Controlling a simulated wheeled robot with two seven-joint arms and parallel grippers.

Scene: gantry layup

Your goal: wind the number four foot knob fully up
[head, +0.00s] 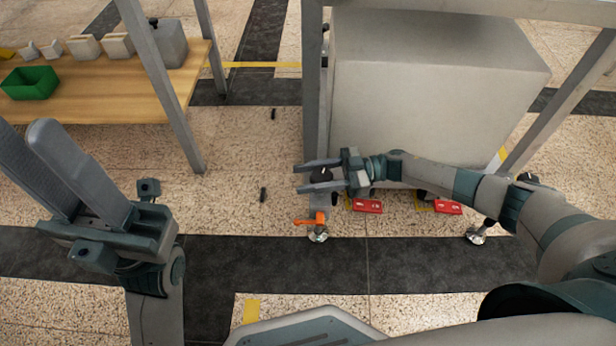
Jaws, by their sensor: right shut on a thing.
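My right gripper (318,177) reaches in from the right, at the near left corner of the grey machine. The stem between knob and foot is largely hidden by the gripper. I cannot read any foot number. My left gripper (22,128) is open and empty at the left, its fingers apart, far from the feet.
The big grey box (430,105) stands inside a metal frame. Two red pieces (367,206) (447,207) lie by its near edge. Another foot (476,236) stands to the right. A wooden bench (120,100) carries a green bin (30,82). Floor between the grippers is mostly clear.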

